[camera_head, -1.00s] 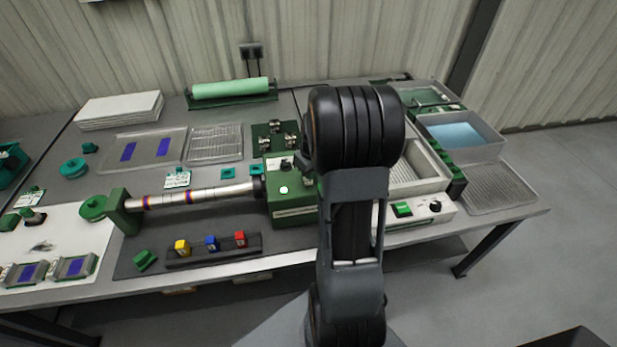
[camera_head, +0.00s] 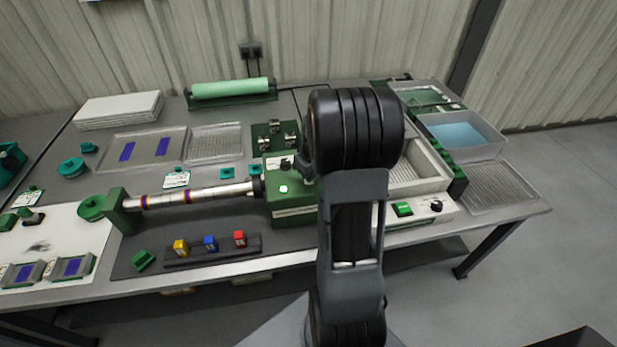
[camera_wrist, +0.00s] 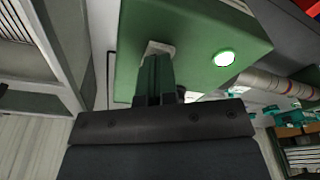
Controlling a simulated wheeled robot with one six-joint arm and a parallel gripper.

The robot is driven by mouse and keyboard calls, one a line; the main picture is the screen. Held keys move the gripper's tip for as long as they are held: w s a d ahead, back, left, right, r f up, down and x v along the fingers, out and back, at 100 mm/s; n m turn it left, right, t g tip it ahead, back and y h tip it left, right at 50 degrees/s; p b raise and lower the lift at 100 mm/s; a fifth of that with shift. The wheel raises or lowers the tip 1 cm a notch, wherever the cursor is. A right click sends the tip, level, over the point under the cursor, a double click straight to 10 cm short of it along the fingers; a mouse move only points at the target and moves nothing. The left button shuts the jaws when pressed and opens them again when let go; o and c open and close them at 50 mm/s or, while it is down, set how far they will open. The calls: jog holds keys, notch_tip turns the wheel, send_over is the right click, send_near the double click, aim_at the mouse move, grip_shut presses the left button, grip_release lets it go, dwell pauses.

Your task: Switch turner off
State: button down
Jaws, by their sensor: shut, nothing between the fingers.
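The turner is a green box (camera_head: 293,206) with a long banded rod (camera_head: 190,196) reaching left to a green end support (camera_head: 122,212). A round button on its top glows whitish green (camera_head: 283,188); in the wrist view the lit button (camera_wrist: 224,58) is bright, with a green rim. A dark knob (camera_head: 286,163) sits on a pale label behind the button. My gripper (camera_wrist: 157,52) is shut and empty over the green box top, beside the lit button and apart from it. I cannot tell whether the fingertips touch the box.
Right of my arm stand a pale tray (camera_head: 420,172), a white unit with a green switch (camera_head: 403,209) and a blue-filled basin (camera_head: 458,136). A rack with yellow, blue and red blocks (camera_head: 210,250) lies in front of the rod. The floor at the right is mostly clear.

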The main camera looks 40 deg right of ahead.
jog(key=shift+f+b, duration=0.4)
jog(key=shift+f, duration=0.15)
jog(key=shift+r, duration=0.2)
jog(key=shift+r+p, duration=2.45)
jog(key=shift+r, duration=0.95)
jog(key=shift+m, duration=0.3)
jog(key=shift+s+a+f+m+g, duration=0.2)
jog(key=shift+s+a+f+m, duration=0.1)
jog(key=shift+s+m, duration=0.2)
jog(key=shift+s+a+f+m+g, duration=0.2)
jog(key=shift+s+a+m, duration=0.15)
jog(key=shift+s, duration=0.25)
jog(key=s+a+r+t, duration=0.1)
jog(key=s+a+r, duration=0.2)
jog(key=a, duration=0.3)
jog(key=s+a+r+n+t, duration=0.1)
jog(key=s+a+r, duration=0.2)
jog(key=a+r, duration=0.2)
jog(key=s+a+r+t, duration=0.1)
jog(key=s+a+r, duration=0.2)
jog(key=a, duration=0.4)
jog(key=shift+s+a+r, duration=0.25)
jog(key=shift+s+r, duration=0.15)
jog(key=shift+r, duration=0.05)
